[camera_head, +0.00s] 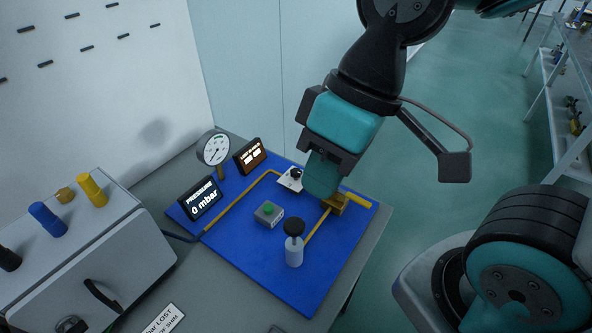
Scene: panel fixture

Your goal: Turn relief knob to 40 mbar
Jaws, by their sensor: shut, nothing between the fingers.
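The blue panel (238,258) lies on a grey bench. A white cylinder with a black knob (294,228) on top stands upright near its front. A smaller black knob (296,172) sits on a white plate near the back. No readable label shows which is the relief knob. The pressure display (201,199) reads 0 mbar. A round dial gauge (214,148) stands behind it. My gripper (321,190) is shut and empty, pointing down beside the brass valve with a yellow handle (357,200). It partly hides that valve; I cannot tell whether they touch.
A green button box (268,213) sits mid-panel, and a second display (250,156) stands at the back. Yellow pipes run across the panel. A grey case (90,255) with coloured plugs stands at left. The panel's front left is clear.

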